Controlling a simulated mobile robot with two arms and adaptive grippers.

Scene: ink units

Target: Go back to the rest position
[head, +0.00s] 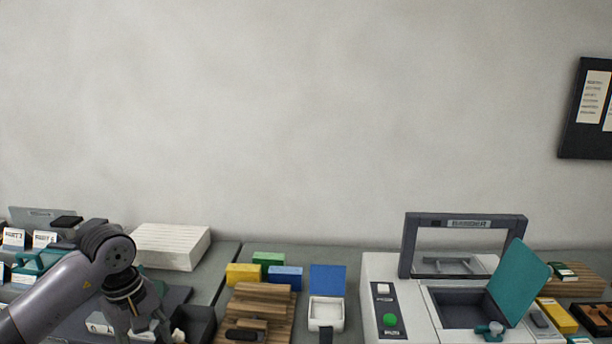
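My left arm comes in from the lower left. Its gripper (138,325) points down over the left part of the bench, near a dark tray (200,324). The fingers are partly cut off by the bottom edge, so I cannot tell whether they are open or hold anything. My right gripper is not in view.
A grey machine (378,270) with a green button (390,320) and a raised teal lid (520,282) stands at right. In the middle are a wooden rack (262,300), yellow (243,274), green (268,258) and blue (286,276) blocks, and a white box (326,314) with its blue lid raised. A white stack (170,247) stands behind my arm.

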